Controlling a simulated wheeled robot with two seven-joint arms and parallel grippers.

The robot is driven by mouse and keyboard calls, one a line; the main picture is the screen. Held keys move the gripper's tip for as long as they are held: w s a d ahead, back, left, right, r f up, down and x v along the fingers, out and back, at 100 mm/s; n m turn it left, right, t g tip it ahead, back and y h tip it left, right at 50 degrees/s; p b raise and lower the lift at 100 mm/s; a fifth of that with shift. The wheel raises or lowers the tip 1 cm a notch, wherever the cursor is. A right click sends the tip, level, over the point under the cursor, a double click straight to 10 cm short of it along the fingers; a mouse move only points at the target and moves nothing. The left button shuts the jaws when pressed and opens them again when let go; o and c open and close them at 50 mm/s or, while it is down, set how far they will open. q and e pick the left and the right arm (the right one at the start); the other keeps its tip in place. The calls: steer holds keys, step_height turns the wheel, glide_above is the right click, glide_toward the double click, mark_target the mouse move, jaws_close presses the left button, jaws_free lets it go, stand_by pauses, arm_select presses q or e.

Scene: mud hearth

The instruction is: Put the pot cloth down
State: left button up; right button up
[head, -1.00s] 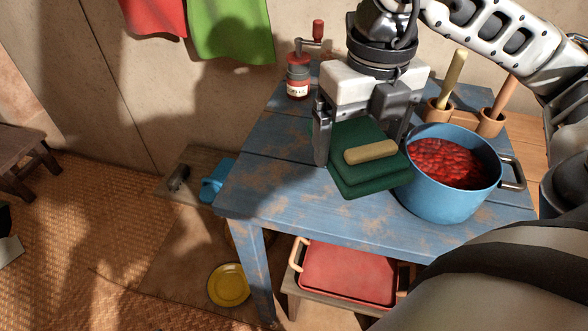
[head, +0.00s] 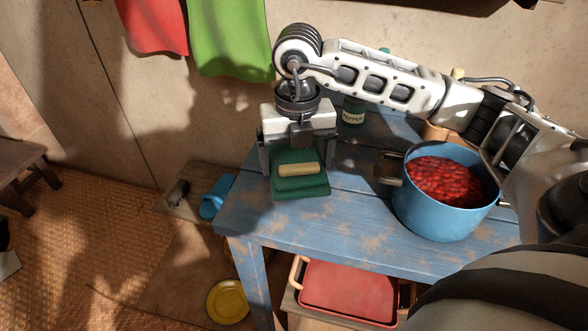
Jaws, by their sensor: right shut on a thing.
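The pot cloth (head: 300,188) is a dark green folded pad with a beige roll-shaped piece on top. It is over the left part of the blue table (head: 300,233). My right gripper (head: 297,160) points down with one finger on each side of the cloth and is shut on it. I cannot tell whether the cloth touches the tabletop or hangs just above it. My left gripper is not in view.
A blue pot (head: 440,212) of red beans stands on the table to the right, with bare boards between it and the cloth. A pepper jar (head: 353,112) stands behind. A red tray (head: 348,291) sits on a lower shelf. A yellow plate (head: 228,302) lies lower left.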

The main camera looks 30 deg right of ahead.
steer(key=shift+w+f, duration=0.2)
steer(key=shift+f, duration=0.05)
step_height(320, 180, down, 4)
steer(key=shift+w+r, duration=0.15)
steer(key=shift+r, duration=0.05)
